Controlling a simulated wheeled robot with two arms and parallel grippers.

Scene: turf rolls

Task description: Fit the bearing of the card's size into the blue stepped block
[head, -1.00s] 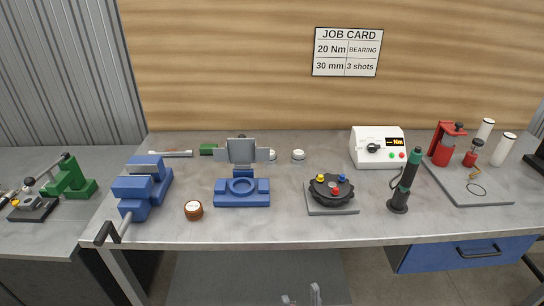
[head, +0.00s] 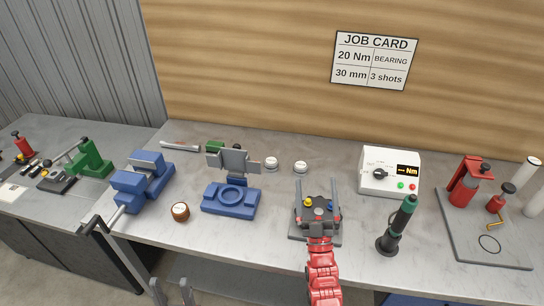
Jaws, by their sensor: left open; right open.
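The blue stepped block (head: 214,207) sits left of centre on the bench, with a round ring-shaped recess in its top that looks empty. Two small round pale pieces, one (head: 271,163) behind the block and one (head: 300,167) to its right, may be bearings; their markings are too small to read. The job card (head: 374,60) on the wall reads 20 Nm, bearing, 30 mm, 3 shots. My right gripper (head: 318,198) is open, its fingers at either side of the black fixture with coloured knobs. My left gripper (head: 172,290) is open and empty below the bench's front edge.
A brown round piece with a white top (head: 180,211) lies left of the block. A blue vice (head: 140,185) stands further left. A grey plated device (head: 235,160) stands behind the block. A white Nm meter (head: 375,180) and a dark green-topped tool (head: 397,228) stand right.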

